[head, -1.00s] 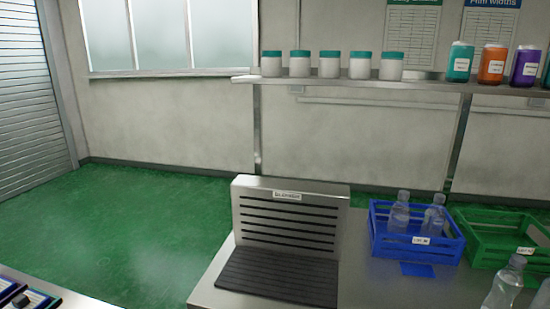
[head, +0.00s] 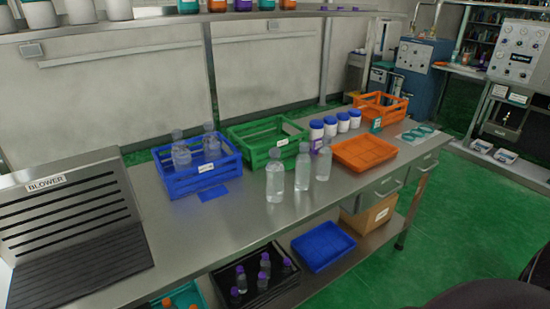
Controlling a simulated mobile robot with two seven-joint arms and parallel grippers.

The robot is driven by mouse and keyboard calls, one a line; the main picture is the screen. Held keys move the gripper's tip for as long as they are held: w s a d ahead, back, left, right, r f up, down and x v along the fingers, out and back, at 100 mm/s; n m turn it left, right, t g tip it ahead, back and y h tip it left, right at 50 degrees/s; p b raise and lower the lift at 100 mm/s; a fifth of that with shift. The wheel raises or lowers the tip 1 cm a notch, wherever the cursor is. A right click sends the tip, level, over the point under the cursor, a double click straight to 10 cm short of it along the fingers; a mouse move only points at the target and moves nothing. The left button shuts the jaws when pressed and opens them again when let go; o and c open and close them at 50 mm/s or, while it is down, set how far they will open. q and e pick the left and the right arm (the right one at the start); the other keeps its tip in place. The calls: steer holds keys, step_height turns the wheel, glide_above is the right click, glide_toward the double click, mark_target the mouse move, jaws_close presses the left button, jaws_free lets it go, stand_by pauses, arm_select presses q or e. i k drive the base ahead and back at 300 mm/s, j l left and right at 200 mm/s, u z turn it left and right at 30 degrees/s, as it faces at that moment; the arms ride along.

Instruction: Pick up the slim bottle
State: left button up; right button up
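Three clear bottles stand upright in a row on the steel bench: a left one (head: 274,182), a middle one (head: 302,172) and a right one (head: 323,162). Two more clear bottles, one on the left (head: 181,154) and one on the right (head: 210,144), stand in the blue crate (head: 205,178). I cannot tell for sure which bottle is the slim one, as their widths look close. Neither gripper shows in the head view.
The bench (head: 215,235) is clear in front of the bottles. A blower (head: 75,235) stands at left, a green crate (head: 255,148) behind the bottles, an orange tray (head: 365,153) to their right. Several white jars (head: 330,127) stand behind. A black tray (head: 262,290) holds purple-capped bottles below.

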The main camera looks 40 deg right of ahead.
mark_target(304, 160)
steer(key=z, duration=1.05)
